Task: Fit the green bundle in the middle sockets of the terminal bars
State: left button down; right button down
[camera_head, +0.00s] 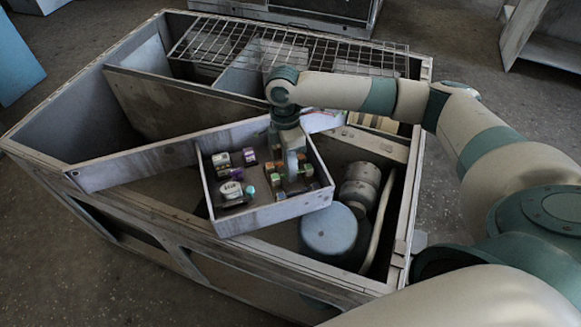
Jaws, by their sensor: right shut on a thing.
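My right gripper (291,168) points down into a shallow open box (275,214) in the head view. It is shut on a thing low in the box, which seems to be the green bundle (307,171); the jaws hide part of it. Several small blocks with orange and green parts sit close around the fingertips, likely the terminal bars, but their sockets are too small to make out. I cannot tell whether the bundle touches them. My left gripper is out of view.
The box rests across a large grey housing (140,205) with open compartments. A wire grille (250,45) covers its back. Purple, white and dark parts (235,187) fill the box's left side. A blue-grey cylinder (329,232) and a motor (360,185) stand at the right.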

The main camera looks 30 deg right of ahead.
jog(key=shift+f, duration=0.75)
dwell(0.4)
jog(key=c, duration=1.7)
grip_release()
jog(key=shift+c, duration=0.2)
jog(key=w+r+b, duration=0.3)
jog(key=r, duration=1.4)
jog(key=shift+w+d+b, duration=0.2)
jog(key=shift+d+b, duration=0.05)
jog(key=shift+b, duration=0.15)
